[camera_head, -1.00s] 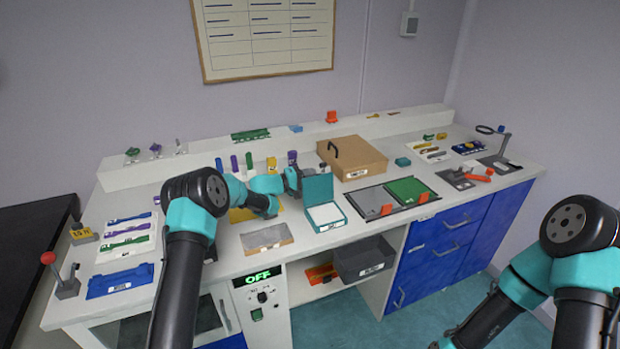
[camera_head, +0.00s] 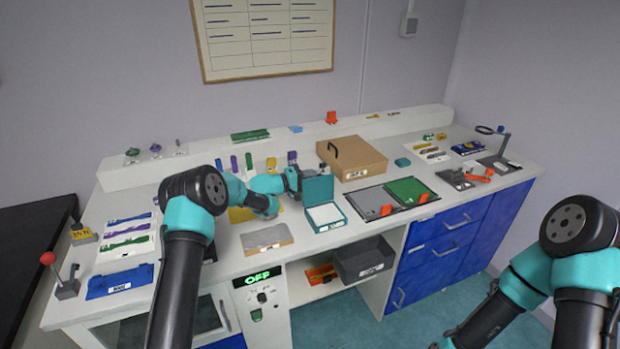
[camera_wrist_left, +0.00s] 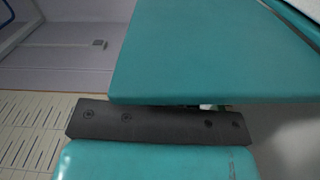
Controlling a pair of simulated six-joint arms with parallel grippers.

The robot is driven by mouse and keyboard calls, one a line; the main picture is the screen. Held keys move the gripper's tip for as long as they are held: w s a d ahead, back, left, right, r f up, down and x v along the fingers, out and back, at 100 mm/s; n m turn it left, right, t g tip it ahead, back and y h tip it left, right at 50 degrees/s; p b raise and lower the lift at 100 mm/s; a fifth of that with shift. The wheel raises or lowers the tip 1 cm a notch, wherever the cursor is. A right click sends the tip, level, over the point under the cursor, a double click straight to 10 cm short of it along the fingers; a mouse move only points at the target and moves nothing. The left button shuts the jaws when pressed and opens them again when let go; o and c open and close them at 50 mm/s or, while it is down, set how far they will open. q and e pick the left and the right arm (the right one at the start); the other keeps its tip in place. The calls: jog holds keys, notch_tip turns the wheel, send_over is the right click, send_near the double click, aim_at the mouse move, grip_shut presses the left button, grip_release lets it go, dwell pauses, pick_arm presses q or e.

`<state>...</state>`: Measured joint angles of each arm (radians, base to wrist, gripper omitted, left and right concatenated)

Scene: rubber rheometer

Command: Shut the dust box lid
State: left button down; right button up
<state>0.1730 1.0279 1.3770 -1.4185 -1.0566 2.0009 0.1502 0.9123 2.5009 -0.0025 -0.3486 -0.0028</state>
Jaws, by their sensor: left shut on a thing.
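The dust box appears to be the teal box (camera_head: 325,226) with a white inside, standing near the front of the bench in the head view. Its teal lid (camera_head: 317,189) stands open, roughly upright at the back of the box. My left gripper (camera_head: 297,182) is at the lid's left edge, shut on it. In the left wrist view the lid (camera_wrist_left: 200,50) is a large teal panel, with a dark finger (camera_wrist_left: 155,124) along its lower edge. The other finger and the exact grip are hidden. Only part of my right arm shows; its gripper is out of view.
A brown box (camera_head: 352,160) with a black handle stands behind the teal box. Grey and green panels (camera_head: 406,190) lie to its right. A dark grey bin (camera_head: 364,262) sits on the shelf below.

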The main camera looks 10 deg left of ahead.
aim_at(315, 181)
pick_arm(q)
jog(key=shift+s+d+r+m, duration=0.15)
jog(key=shift+s+d+m, duration=0.15)
jog(key=shift+s+m, duration=0.25)
jog(key=shift+s+d+r+m, duration=0.1)
jog(key=shift+s+d+m, duration=0.25)
jog(key=shift+m, duration=0.3)
jog(key=shift+s+d+r+m, duration=0.2)
jog(key=shift+s+d+m, duration=0.25)
jog(key=shift+s+m, duration=0.45)
jog(key=shift+s+d+m, duration=0.3)
jog(key=shift+s+d, duration=0.05)
jog(key=shift+r, duration=0.1)
jog(key=c, duration=1.2)
grip_release()
jog(key=shift+r, duration=0.15)
jog(key=shift+o, duration=0.2)
jog(key=shift+a, duration=0.1)
jog(key=v, duration=1.7)
